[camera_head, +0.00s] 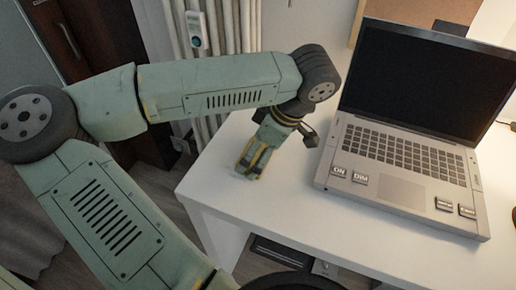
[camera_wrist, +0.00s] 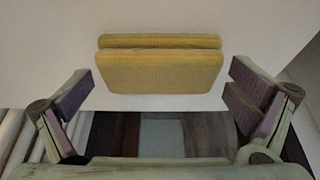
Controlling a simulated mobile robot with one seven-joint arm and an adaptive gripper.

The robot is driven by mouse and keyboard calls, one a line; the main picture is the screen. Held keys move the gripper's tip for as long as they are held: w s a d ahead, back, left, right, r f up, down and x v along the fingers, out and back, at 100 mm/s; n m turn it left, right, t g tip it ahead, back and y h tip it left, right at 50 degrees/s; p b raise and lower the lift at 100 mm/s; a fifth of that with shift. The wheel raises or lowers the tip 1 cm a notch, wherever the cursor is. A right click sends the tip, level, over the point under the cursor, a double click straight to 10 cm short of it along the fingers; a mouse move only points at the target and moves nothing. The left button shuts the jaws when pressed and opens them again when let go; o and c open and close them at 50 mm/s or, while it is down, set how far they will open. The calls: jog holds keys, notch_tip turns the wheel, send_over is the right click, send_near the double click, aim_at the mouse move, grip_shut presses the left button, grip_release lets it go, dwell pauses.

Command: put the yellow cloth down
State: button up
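The yellow cloth (camera_wrist: 160,72) shows in the wrist view as a flat, folded block against the white desk top. My gripper (camera_wrist: 163,92) has its two fingers spread wide, one on each side of the cloth, with clear gaps between them and it. In the head view my gripper (camera_head: 252,160) points down at the left end of the desk, close to its top. Only a little yellow shows around the fingers there, and my gripper mostly hides the cloth. I cannot tell the exact height of the fingertips above the desk.
An open laptop (camera_head: 400,150) stands on the white desk (camera_head: 255,205), just right of my gripper. The desk's left and front edges are close to my gripper. A white radiator (camera_head: 228,40) stands behind.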

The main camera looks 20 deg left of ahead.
jog(key=shift+d+r, duration=0.1)
jog(key=shift+r, duration=0.3)
jog(key=v, duration=1.1)
jog(key=shift+r, duration=0.25)
jog(key=shift+d, duration=0.15)
